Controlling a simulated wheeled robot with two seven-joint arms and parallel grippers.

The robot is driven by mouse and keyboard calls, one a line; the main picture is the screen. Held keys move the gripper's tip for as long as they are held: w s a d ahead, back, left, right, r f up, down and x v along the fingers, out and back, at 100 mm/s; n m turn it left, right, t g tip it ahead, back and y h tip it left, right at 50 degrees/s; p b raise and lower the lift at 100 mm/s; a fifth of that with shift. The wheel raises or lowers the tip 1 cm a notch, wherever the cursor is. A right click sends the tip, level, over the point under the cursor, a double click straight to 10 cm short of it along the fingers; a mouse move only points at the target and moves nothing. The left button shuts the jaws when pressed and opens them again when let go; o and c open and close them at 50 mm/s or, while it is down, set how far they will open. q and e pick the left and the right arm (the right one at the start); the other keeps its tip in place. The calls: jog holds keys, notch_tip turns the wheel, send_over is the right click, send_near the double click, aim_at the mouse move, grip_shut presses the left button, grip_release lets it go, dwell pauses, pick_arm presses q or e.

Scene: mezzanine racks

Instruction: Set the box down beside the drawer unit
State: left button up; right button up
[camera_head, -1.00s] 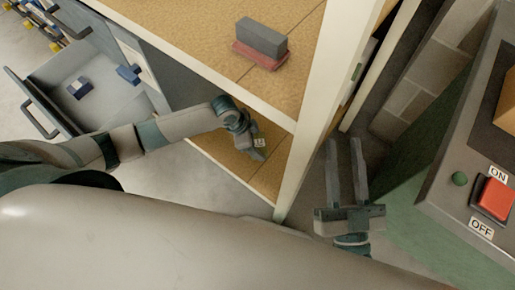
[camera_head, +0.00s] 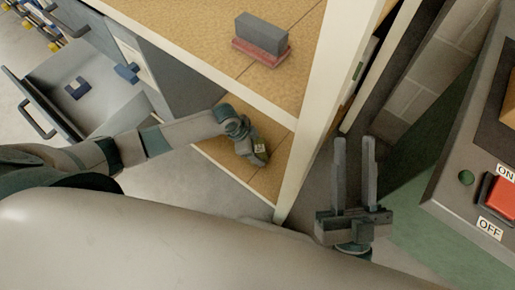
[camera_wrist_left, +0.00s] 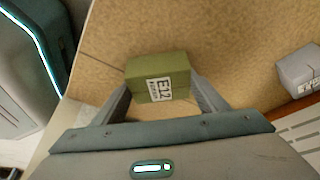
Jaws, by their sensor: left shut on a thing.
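My left gripper (camera_head: 257,158) is shut on a green box (camera_head: 260,146) over the lower tan shelf (camera_head: 267,177) of the rack. In the left wrist view the box (camera_wrist_left: 158,78) sits between the two fingers, its white label showing. I cannot tell whether its underside touches the shelf. The grey drawer unit (camera_head: 128,42) stands left of the rack with a drawer (camera_head: 98,103) pulled out, away from the box. My right gripper (camera_head: 354,142) is open and empty, right of the rack's front post.
A grey labelled box (camera_wrist_left: 300,70) lies right of the green box in the wrist view. A grey block (camera_head: 262,34) sits on a red one (camera_head: 260,53) on the upper shelf. A control panel with a red button (camera_head: 500,199) is at right.

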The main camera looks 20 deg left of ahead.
pick_arm(q)
jog(key=shift+f, duration=0.1)
jog(key=o, duration=1.1)
pick_arm(e)
jog(key=shift+r, duration=0.1)
pick_arm(q)
jog(key=shift+a+r, duration=0.15)
jog(key=shift+r, duration=0.25)
jog(key=shift+p+v, duration=1.75)
jog(key=shift+v, duration=3.95)
pick_arm(e)
jog(key=w+f+g+h, duration=0.2)
jog(key=w+f+g, duration=0.2)
jog(key=f+g, duration=0.3)
jog(key=shift+d+f, duration=0.2)
jog(key=shift+f, duration=2)
